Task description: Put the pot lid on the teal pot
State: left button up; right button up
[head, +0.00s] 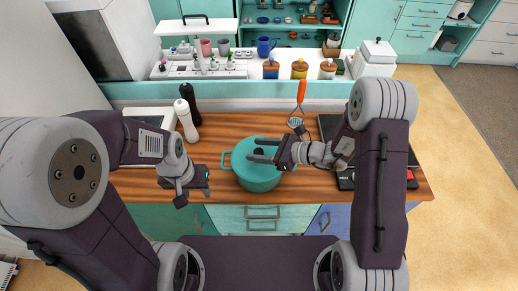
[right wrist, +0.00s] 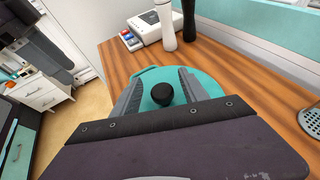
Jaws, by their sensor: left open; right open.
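The teal pot (head: 257,182) stands on the wooden counter near its front edge, with a side handle on its left. The teal pot lid (head: 243,150) with a black knob appears to lie on top of the pot; how well it is seated I cannot tell. In the right wrist view the lid's knob (right wrist: 162,93) shows between my fingers. My right gripper (head: 251,150) is open over the lid, its fingers on either side of the knob and apart from it. My left gripper (head: 192,196) is open and empty, left of the pot near the counter's front edge.
A white bottle (head: 186,121) and a black bottle (head: 191,104) stand at the back left. A slotted turner (head: 297,123) with an orange handle is behind the pot to the right. A dark cooktop (head: 346,181) lies right. Bare wood (head: 222,130) is behind the pot.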

jog(key=shift+r, duration=0.2)
jog(key=shift+r+p, duration=0.55)
jog(key=shift+p, duration=0.25)
jog(key=v, duration=1.1)
jog(key=s+f+n+g+h, duration=0.45)
jog(key=s+n+g, duration=0.25)
jog(key=s+n, duration=0.45)
jog(key=d+n+t+h, duration=0.2)
jog(key=d+n+h, duration=0.6)
jog(key=n, duration=0.3)
jog(key=shift+w+d+r+t+b, duration=0.25)
jog(key=shift+r+t+b, duration=0.1)
jog(key=shift+r+t, duration=0.1)
